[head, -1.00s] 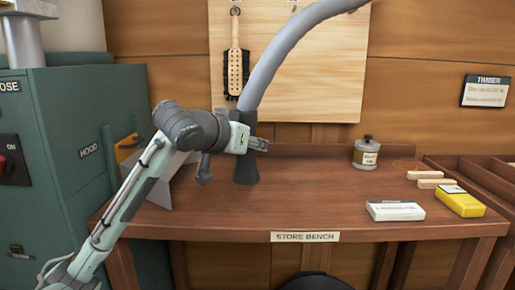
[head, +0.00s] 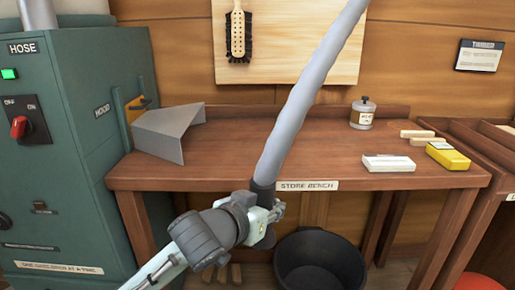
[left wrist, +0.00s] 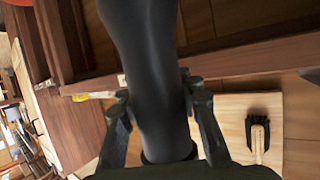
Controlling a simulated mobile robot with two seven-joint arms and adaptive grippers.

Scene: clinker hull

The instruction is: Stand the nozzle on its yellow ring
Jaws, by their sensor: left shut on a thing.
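The nozzle is a dark piece at the lower end of a thick grey hose (head: 302,115) that comes down from the top of the head view. My left gripper (head: 272,212) is shut on the dark nozzle (head: 262,192), in front of the bench's front edge. In the left wrist view the dark nozzle (left wrist: 152,70) runs between the two fingers of my left gripper (left wrist: 160,112). I cannot make out a yellow ring in either view. My right gripper is not in view.
The store bench (head: 240,150) has a grey bent-metal hood (head: 170,132) at left, and a jar (head: 362,114), white box (head: 388,163) and yellow box (head: 447,157) at right. Its middle is clear. A black tub (head: 322,262) stands below. A green cabinet (head: 85,160) is at left.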

